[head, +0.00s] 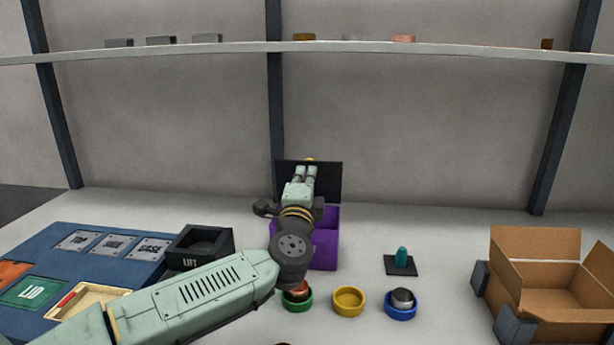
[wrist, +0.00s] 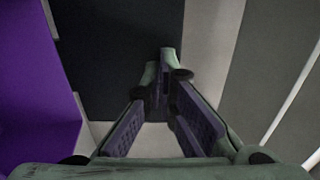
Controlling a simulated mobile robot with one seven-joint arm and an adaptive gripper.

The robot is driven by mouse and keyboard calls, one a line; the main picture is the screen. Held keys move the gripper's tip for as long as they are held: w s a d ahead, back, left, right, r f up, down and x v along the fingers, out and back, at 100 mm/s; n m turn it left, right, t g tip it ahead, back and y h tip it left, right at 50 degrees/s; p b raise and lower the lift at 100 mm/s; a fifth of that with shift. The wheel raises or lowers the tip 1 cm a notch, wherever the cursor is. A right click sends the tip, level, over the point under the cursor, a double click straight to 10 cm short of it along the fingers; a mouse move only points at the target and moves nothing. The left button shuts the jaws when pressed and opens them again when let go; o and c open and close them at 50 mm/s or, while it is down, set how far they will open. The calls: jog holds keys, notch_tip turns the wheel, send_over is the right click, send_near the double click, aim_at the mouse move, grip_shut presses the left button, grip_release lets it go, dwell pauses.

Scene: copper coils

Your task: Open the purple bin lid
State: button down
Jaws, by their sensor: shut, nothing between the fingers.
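The purple bin (head: 328,245) stands on the table near the middle, and it also shows in the wrist view (wrist: 35,95). Its dark lid (head: 331,183) stands raised and roughly upright at the bin's back edge. The dark panel in the wrist view (wrist: 105,60) appears to be this lid. A small yellow piece shows at the lid's top edge. My gripper (head: 306,170) is shut and empty, over the bin in front of the lid. In the wrist view its fingertips (wrist: 166,55) meet; whether they touch the lid I cannot tell. My arm hides the bin's left part.
A black open box (head: 203,262) stands left of the bin, by a blue board (head: 48,241). A yellow ring (head: 348,301) and other coloured rings lie in front. An open cardboard box (head: 560,322) is at right. A shelf (head: 460,46) runs above.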

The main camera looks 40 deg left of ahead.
aim_at(309, 163)
jog(key=shift+b+x, duration=0.35)
jog(key=shift+x, duration=2.15)
jog(key=shift+r, duration=0.2)
